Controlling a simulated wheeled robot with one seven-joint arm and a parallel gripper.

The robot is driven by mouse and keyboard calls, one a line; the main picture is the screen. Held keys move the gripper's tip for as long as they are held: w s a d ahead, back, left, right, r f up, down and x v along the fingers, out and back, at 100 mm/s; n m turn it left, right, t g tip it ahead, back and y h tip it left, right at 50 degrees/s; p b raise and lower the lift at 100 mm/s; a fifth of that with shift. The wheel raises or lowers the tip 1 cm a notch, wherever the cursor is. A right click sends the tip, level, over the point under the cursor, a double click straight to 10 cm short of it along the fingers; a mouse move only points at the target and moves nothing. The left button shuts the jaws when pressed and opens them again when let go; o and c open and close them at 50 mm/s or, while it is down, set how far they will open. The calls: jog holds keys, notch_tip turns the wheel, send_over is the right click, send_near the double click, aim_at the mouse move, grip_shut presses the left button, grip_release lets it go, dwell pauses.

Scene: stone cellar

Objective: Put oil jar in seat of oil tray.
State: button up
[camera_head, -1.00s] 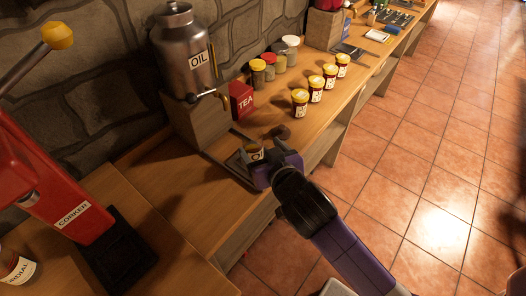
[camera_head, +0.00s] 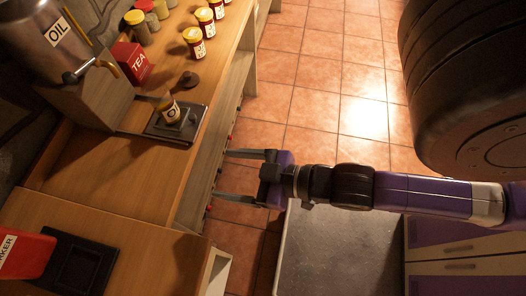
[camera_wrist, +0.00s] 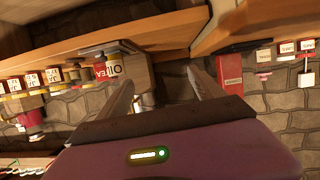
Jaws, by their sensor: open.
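The oil jar (camera_head: 170,110), a small jar with a pale label and yellowish top, stands on the dark oil tray (camera_head: 158,131) on the counter. In the wrist view the jar (camera_wrist: 114,69) shows its OIL label against the tray (camera_wrist: 92,49). I cannot tell whether its base is fully down in a seat. My gripper (camera_head: 222,174) is open and empty, off the counter's front edge, apart from the jar and tray. The finger tips (camera_wrist: 160,82) also show in the wrist view.
The metal OIL urn (camera_head: 65,45) on its block and the red TEA box (camera_head: 132,62) stand behind the tray. Several yellow-lidded jars line the counter. The red corker (camera_head: 22,254) is at lower left; bare counter (camera_head: 95,170) lies between.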

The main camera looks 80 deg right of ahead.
jog(key=s+a+r, duration=0.2)
jog(key=s+r, duration=0.2)
jog(key=s, duration=0.3)
jog(key=shift+s+a+t, duration=0.15)
jog(key=shift+a+t, duration=0.15)
jog(key=shift+a, duration=0.05)
dwell(0.7)
